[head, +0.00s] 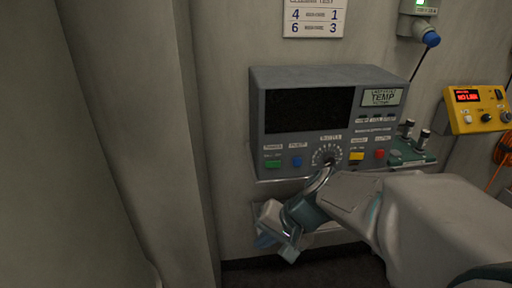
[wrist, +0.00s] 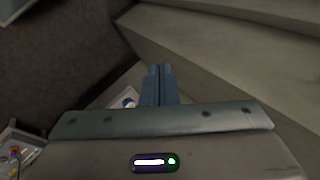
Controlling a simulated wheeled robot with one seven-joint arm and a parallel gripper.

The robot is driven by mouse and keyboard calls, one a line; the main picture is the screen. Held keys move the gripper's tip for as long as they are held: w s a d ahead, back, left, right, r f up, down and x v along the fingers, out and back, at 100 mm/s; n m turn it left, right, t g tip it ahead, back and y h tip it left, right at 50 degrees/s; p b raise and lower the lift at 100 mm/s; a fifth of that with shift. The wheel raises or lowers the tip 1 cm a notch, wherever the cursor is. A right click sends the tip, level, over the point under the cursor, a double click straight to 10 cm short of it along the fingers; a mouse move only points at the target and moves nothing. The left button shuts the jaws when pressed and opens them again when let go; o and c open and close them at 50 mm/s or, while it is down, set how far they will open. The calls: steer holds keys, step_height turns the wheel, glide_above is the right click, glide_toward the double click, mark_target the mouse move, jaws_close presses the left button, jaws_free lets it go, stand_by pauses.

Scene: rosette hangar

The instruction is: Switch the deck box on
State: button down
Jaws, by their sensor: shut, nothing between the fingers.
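A grey box (head: 330,120) with a dark, blank screen (head: 309,110) is on the wall in the head view. Its lower front has a green button (head: 273,164), a blue button (head: 297,162), a round dial (head: 329,156), a yellow button (head: 357,156) and a red button (head: 379,154). I cannot read a label naming the deck box. My gripper (head: 266,241) is below the box's lower left, apart from its buttons. In the wrist view my gripper (wrist: 158,70) has its blue fingers together, with nothing between them.
A yellow unit (head: 477,109) with a lit red display hangs at the right. A green-lit fixture (head: 418,22) is above it. A small green panel (head: 412,154) with knobs adjoins the grey box. A wall pillar (head: 150,130) stands at left. My arm crosses the lower right.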

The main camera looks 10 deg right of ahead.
mark_target(273, 164)
steer(key=w+d+m+t, duration=0.3)
steer(key=w+m+t, duration=0.1)
steer(key=w, duration=0.3)
steer(key=w+d+m+t+y, duration=0.1)
steer(key=w+d+m+t, duration=0.2)
steer(key=w+m, duration=0.3)
steer(key=shift+w+d+m+t+b, duration=0.4)
steer(key=shift+w+d, duration=0.15)
steer(key=shift+w, duration=0.65)
steer(key=shift+w, duration=0.15)
steer(key=shift+w+d+p, duration=0.2)
steer(key=shift+w+p, duration=0.1)
steer(key=shift+w, duration=1.1)
steer(key=shift+w+d+p, duration=0.15)
steer(key=shift+w+p, duration=0.15)
steer(key=shift+w, duration=1.15)
steer(key=shift+w+d+p, duration=0.2)
steer(key=shift+w+p, duration=0.1)
steer(key=shift+w, duration=1.1)
steer(key=shift+w+f, duration=0.1)
